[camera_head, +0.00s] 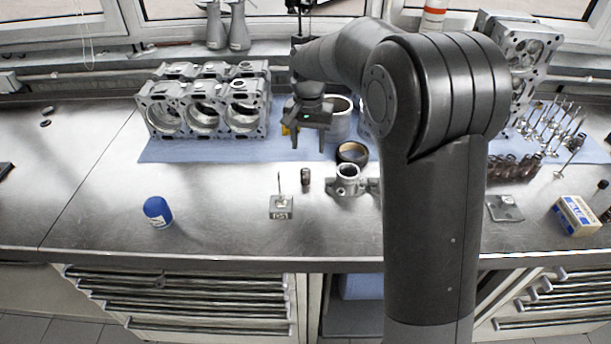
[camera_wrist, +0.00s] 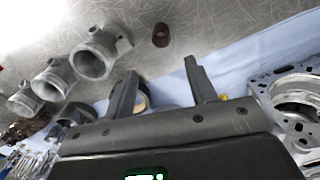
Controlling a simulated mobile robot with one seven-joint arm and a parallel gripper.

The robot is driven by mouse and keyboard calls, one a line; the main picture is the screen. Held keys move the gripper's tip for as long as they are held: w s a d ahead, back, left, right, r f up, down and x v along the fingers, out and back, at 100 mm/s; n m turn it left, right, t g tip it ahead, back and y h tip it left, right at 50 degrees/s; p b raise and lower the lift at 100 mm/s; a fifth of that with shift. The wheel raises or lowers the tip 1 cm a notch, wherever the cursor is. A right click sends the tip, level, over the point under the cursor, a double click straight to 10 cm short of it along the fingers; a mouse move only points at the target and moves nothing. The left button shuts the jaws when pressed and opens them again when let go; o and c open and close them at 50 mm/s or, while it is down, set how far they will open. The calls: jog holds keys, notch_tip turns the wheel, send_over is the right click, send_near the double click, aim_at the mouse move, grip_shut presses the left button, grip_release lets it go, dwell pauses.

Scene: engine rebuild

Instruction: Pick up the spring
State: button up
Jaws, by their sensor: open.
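The spring (camera_head: 305,177) is a small dark brown coil standing alone on the steel bench, just in front of the blue mat. In the wrist view the spring (camera_wrist: 160,35) lies beyond my fingertips, roughly in line with the gap between them. My gripper (camera_head: 308,145) points down above the blue mat, behind the spring in the head view. In the wrist view my gripper (camera_wrist: 161,69) has its two fingers apart with nothing held between them.
A grey engine block (camera_head: 205,105) stands left of my gripper. A metal housing (camera_head: 347,180) is close to the spring's right, with a dark ring (camera_head: 352,153) behind. A small block with a pin (camera_head: 281,206) and a blue-capped bottle (camera_head: 157,211) stand in front left.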

aim_at(305, 176)
notch_tip(305, 176, down, 5)
jog(key=shift+f, duration=0.15)
jog(key=f, duration=0.5)
jog(key=shift+s+a+f, duration=0.1)
jog(key=shift+s+a, duration=0.2)
jog(key=shift+a, duration=0.05)
jog(key=c, duration=1.1)
